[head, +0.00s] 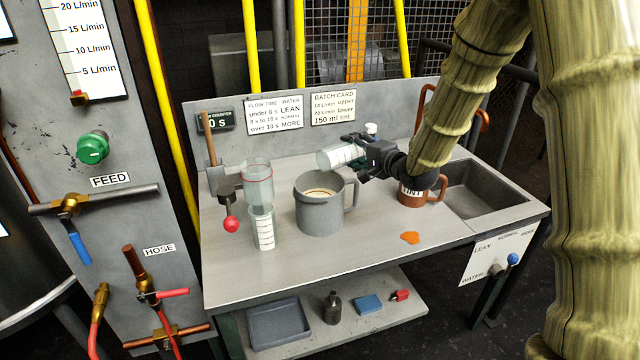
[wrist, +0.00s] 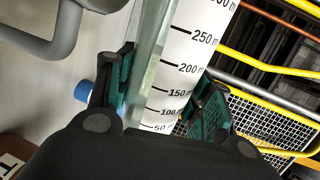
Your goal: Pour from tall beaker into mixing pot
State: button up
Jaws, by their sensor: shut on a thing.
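My gripper (head: 372,158) is shut around the tall beaker (head: 338,156), a clear cylinder with a white graduated scale. In the head view the beaker lies tipped close to level, its left end above the far right part of the mixing pot (head: 320,215). The pot is grey, upright on the bench, with a handle on its right and pale cream contents. No stream is visible between beaker and pot. In the wrist view the beaker (wrist: 185,75) stands between my fingers (wrist: 160,95), and the pot's grey handle (wrist: 68,35) shows at upper left.
A clear vessel (head: 258,185) sits above a graduated cup (head: 263,232) left of the pot, beside a red-knobbed stand (head: 231,225). A brown TINT jug (head: 412,194) stands right, near the sink (head: 480,190).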

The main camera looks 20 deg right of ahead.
jog(key=shift+w+d+f+m, duration=0.15)
jog(key=shift+d+f+m, duration=0.2)
jog(key=shift+m, duration=0.55)
jog(key=shift+r+p, duration=0.1)
jog(key=shift+p, duration=0.2)
jog(key=shift+d+f, duration=0.1)
jog(key=shift+f, duration=0.25)
jog(key=shift+m+y+p, duration=0.3)
jog(key=shift+y+p, duration=0.05)
jog(key=shift+y, duration=0.05)
jog(key=shift+w+d+f+m+p, duration=0.15)
jog(key=shift+d+f+m+p, duration=0.25)
jog(key=shift+p, duration=0.8)
jog(key=m+p, duration=0.1)
jog(key=p, duration=0.1)
jog(key=shift+y+p, duration=0.3)
jog(key=shift+p, duration=0.05)
